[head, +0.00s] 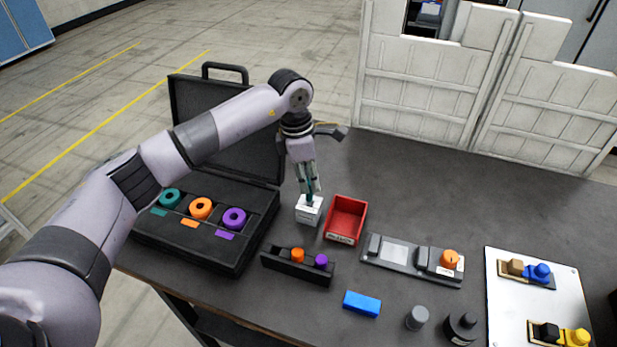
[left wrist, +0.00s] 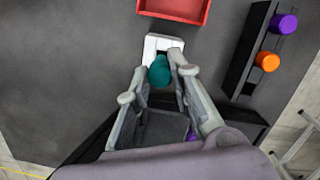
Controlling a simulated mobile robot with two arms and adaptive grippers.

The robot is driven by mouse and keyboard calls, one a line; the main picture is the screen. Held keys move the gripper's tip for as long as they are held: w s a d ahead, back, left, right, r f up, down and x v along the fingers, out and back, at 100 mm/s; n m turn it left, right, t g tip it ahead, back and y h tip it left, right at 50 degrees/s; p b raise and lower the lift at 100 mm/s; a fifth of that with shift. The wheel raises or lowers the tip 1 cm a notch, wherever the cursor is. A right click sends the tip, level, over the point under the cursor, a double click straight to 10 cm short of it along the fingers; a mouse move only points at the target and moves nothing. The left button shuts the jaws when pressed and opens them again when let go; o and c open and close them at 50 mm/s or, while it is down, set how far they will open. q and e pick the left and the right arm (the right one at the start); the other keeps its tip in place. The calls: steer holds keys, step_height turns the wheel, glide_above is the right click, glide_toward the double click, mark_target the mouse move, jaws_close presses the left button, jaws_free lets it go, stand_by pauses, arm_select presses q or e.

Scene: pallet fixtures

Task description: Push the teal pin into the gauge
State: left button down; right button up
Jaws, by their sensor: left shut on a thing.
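The teal pin (head: 310,194) is upright between the fingertips of my left gripper (head: 309,187), which is shut on it. In the left wrist view the teal pin (left wrist: 159,71) shows from above between the fingers (left wrist: 160,78). Straight below it stands a small white block (head: 308,212), likely the gauge, with a label on its front. It also shows in the left wrist view (left wrist: 163,43). The pin's lower end meets the block's top in the head view; I cannot tell how deep it sits. My right gripper is not in view.
A red bin (head: 345,218) stands close right of the block. A black rack (head: 280,267) with orange and purple pins is in front. An open black case (head: 190,252) with coloured rings is left. A grey fixture (head: 400,262) and blue block (head: 361,304) lie to the right.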

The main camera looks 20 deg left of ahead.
arm_select(q)
steer(key=shift+f+b, duration=0.95)
steer(key=shift+f, duration=0.25)
stand_by(0.3)
steer(key=c, duration=1.4)
jaws_free()
steer(key=shift+o, duration=0.4)
steer(key=o, duration=0.4)
steer(key=shift+c, duration=0.2)
steer(key=shift+r, duration=0.15)
steer(key=shift+r+p, duration=2.15)
steer(key=shift+r, duration=2.25)
